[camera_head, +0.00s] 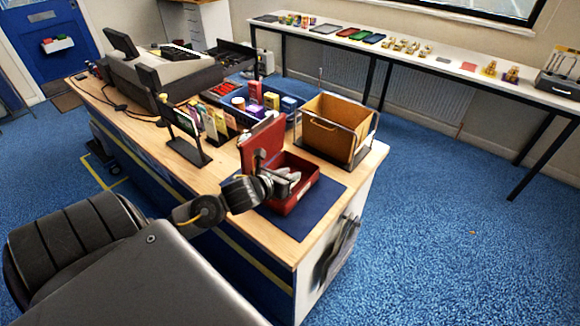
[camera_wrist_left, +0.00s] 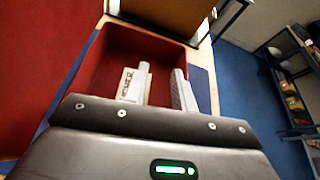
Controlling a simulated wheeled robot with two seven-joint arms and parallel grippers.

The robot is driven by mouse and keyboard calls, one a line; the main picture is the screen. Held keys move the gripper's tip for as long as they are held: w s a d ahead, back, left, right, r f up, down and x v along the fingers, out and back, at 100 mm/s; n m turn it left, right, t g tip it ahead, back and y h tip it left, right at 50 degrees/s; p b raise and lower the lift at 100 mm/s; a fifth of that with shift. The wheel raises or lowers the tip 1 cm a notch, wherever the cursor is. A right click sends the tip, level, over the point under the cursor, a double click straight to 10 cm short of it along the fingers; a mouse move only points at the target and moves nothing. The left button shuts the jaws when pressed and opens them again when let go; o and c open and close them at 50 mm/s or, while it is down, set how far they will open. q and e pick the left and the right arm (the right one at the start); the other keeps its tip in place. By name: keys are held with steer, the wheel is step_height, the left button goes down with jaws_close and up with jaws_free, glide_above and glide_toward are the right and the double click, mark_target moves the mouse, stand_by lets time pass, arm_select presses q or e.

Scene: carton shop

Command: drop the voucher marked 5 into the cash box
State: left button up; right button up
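The red cash box (camera_head: 297,198) stands open on a dark blue mat at the near end of the counter, its lid (camera_head: 262,143) raised. It also shows in the wrist view (camera_wrist_left: 112,50). My left gripper (camera_head: 289,178) is over the open box. In the wrist view its two fingers (camera_wrist_left: 161,88) are apart, with a gap between them. A pale card with partly readable lettering, seemingly a voucher (camera_wrist_left: 126,82), shows beside the left finger, inside the box outline. No 5 is readable on it. I cannot tell whether it touches the finger or the box floor. My right gripper is not in view.
A rack of coloured cards (camera_head: 214,124), a blue tray of small boxes (camera_head: 292,107) and a till (camera_head: 165,72) are farther along. A long side table (camera_head: 418,64) holds small goods.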

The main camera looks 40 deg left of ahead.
arm_select(q)
steer(key=b+v, duration=0.2)
steer(key=v, duration=0.4)
steer(key=shift+s, duration=0.3)
steer(key=p+v, duration=0.1)
steer(key=v, duration=0.2)
steer(key=shift+s+r, duration=0.3)
steer(key=shift+d+f, duration=0.1)
